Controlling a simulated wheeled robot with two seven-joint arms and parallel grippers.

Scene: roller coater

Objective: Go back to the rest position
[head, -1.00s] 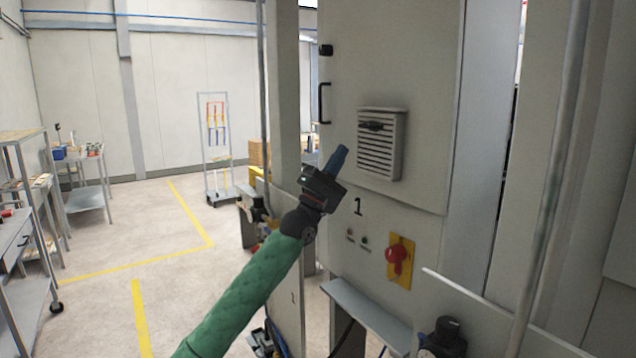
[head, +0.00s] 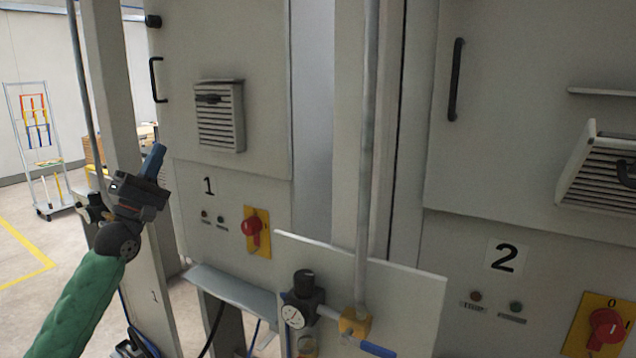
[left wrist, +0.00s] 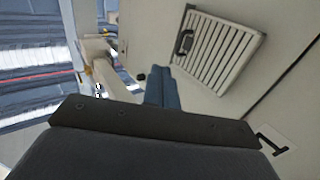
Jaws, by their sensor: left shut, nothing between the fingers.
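My left gripper (head: 153,160) is at the left of the head view, at the end of my green-sleeved arm. Its blue fingers are together with nothing between them. It is in front of cabinet 1 (head: 262,120), left of and a little below that cabinet's louvred vent (head: 219,116). In the left wrist view the shut blue fingers (left wrist: 162,88) point toward the cabinet face, with the vent (left wrist: 216,52) beyond them to the upper right. I cannot tell the exact gap to the cabinet. My right gripper is not in view.
A red rotary switch on a yellow plate (head: 256,232) sits low on cabinet 1. A pressure gauge (head: 294,316) and a blue-handled valve (head: 378,348) stand at the front. Cabinet 2 (head: 530,150) is on the right. Open floor (head: 25,240) and a rack (head: 40,150) lie to the left.

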